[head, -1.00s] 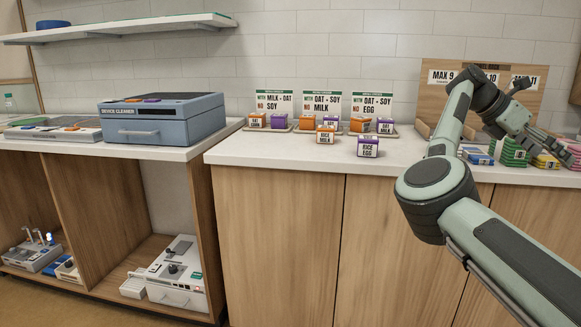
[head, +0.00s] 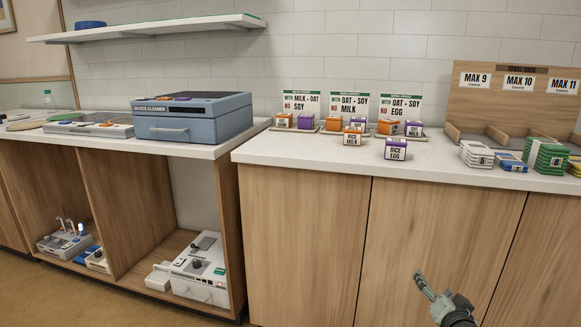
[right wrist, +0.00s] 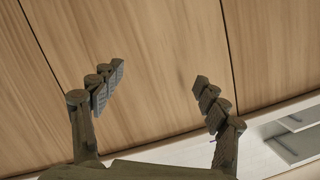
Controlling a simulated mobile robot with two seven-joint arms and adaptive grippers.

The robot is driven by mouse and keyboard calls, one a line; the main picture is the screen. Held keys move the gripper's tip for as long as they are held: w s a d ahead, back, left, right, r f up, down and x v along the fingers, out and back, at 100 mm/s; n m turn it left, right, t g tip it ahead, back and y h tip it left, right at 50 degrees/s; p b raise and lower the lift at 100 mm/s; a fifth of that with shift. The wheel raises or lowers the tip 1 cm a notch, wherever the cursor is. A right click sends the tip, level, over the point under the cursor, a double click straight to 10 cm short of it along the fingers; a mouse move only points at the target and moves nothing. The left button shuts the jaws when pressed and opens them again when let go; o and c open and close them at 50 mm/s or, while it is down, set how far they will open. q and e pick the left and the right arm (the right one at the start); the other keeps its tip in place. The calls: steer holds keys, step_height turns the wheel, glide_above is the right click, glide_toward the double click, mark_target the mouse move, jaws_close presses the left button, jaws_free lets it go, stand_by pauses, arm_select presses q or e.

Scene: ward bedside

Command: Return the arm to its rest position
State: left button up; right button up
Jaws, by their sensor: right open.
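My right gripper (head: 424,285) is low at the bottom right of the head view, in front of the wooden cabinet doors (head: 400,235) and below the counter top. In the right wrist view its two fingers (right wrist: 155,88) stand wide apart with nothing between them. Wooden door panels and a pale strip of counter (right wrist: 270,150) show beyond the fingers. My left gripper and left arm are not in view.
The white counter (head: 300,155) holds labelled boxes on trays, a rice-egg box (head: 396,149), towel stacks (head: 545,155) and a wooden rack (head: 500,105). A blue device cleaner (head: 192,118) stands on the left counter. The space before the doors looks clear.

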steer(key=s+a+f+n+g+y, duration=0.1)
steer(key=s+a+f+n+g, duration=0.25)
steer(key=s+f, duration=0.55)
steer(key=s+a+f+n+g+y, duration=0.1)
steer(key=s+a+f+n+g, duration=0.3)
steer(key=s+f, duration=0.55)
steer(key=s+a+f+n+g, duration=0.1)
steer(key=s+f, duration=0.3)
steer(key=s, duration=0.4)
steer(key=s+a+f+n+g, duration=0.1)
steer(key=s+a+f+g, duration=0.2)
steer(key=s, duration=0.6)
steer(key=shift+s+a+f, duration=0.25)
steer(key=shift+a+f, duration=0.05)
steer(key=shift+f, duration=0.3)
steer(key=shift+g, duration=0.25)
